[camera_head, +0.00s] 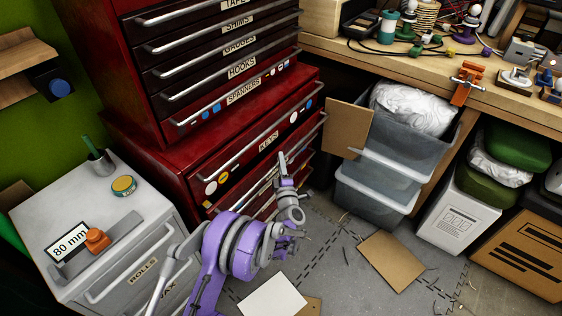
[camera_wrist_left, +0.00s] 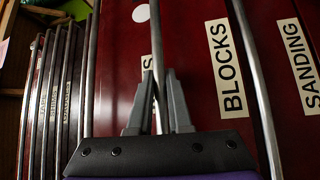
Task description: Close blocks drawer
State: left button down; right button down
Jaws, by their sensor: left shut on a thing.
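The blocks drawer shows in the left wrist view as a dark red front with a white BLOCKS label (camera_wrist_left: 226,68). Its long metal handle (camera_wrist_left: 156,30) runs up the picture between my fingers. My left gripper (camera_wrist_left: 160,82) is shut on this handle. In the head view the left gripper (camera_head: 283,160) reaches the lower red cabinet just below the KEYS drawer (camera_head: 268,141), and my purple arm covers part of the lower fronts. I cannot tell how far the blocks drawer stands out. My right gripper is not in view.
The SANDING drawer (camera_wrist_left: 300,65) lies beside the blocks drawer. A grey cabinet (camera_head: 150,195) stands left, with a tin (camera_head: 124,185) on top. Grey plastic bins (camera_head: 375,190) stand right, under the workbench (camera_head: 520,105). Cardboard (camera_head: 392,261) and white paper (camera_head: 271,298) lie on the floor.

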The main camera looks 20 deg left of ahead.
aim_at(272, 158)
pick_arm(q)
jog(key=a, duration=0.1)
jog(key=w+a, duration=0.1)
jog(key=a, duration=0.2)
jog(key=shift+w, duration=0.25)
jog(key=c, duration=0.8)
grip_release()
jog(key=shift+a, duration=0.1)
jog(key=shift+c, duration=0.2)
jog(key=v, duration=1.1)
jog(key=shift+w+r, duration=0.1)
